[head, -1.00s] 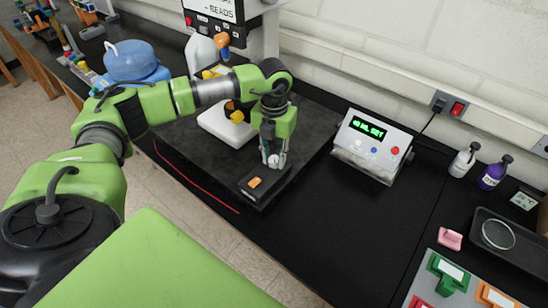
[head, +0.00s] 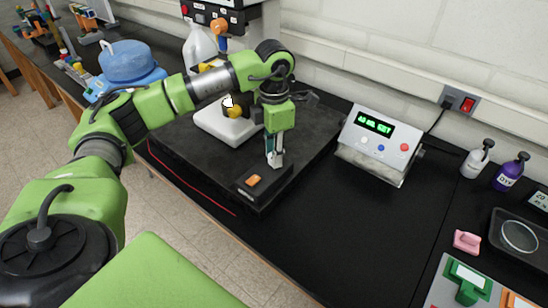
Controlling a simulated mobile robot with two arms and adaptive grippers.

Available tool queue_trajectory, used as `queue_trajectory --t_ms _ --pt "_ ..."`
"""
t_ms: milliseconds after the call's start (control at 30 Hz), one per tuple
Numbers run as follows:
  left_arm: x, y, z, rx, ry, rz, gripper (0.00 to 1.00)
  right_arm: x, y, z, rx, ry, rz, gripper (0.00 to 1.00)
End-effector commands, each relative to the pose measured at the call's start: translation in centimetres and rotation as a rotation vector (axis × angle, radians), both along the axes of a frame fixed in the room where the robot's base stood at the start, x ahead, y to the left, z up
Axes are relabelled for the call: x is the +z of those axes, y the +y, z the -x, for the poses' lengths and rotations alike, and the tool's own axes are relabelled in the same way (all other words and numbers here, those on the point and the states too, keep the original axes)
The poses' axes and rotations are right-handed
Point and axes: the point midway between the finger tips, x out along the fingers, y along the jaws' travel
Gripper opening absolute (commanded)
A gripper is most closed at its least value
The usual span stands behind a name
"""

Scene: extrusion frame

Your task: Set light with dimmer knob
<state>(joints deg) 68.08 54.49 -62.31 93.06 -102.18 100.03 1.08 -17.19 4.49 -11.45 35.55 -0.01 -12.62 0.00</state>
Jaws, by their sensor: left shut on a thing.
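My left gripper (head: 275,159) points down at the black control box (head: 262,187) on the front corner of the dark stand base. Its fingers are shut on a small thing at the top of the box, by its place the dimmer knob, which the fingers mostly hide. An orange rocker switch (head: 254,180) sits on the box just in front of the fingers. Behind my left arm, the stand carries a white block (head: 222,128) with a yellow knob. I cannot tell how bright the light is. My right gripper is not in view.
A grey display unit (head: 377,143) stands right of the base. Bottles, including a purple one (head: 509,174), a pink item (head: 467,241) and a black tray (head: 522,259) are at the right. A blue container (head: 126,68) is at the left. The black bench between is clear.

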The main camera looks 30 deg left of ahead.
Motion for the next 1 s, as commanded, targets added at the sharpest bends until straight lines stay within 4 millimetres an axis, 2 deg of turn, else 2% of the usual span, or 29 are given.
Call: queue_trajectory --t_ms 300,767,800,833,1000 --pt "0.12 0.00 -0.13 -0.092 -0.005 0.001 0.02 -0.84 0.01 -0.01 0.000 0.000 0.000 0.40" --pt "0.21 0.01 -0.14 -0.102 -0.005 0.001 0.02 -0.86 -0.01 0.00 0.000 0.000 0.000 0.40" --pt "0.21 0.01 -0.14 -0.102 -0.005 0.001 0.31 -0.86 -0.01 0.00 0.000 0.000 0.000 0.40" --pt "0.21 0.01 -0.14 -0.102 -0.005 0.001 0.39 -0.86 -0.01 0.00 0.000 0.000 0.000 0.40" --pt "0.13 0.01 -0.09 -0.102 -0.003 0.001 0.40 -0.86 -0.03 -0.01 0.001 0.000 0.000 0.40"
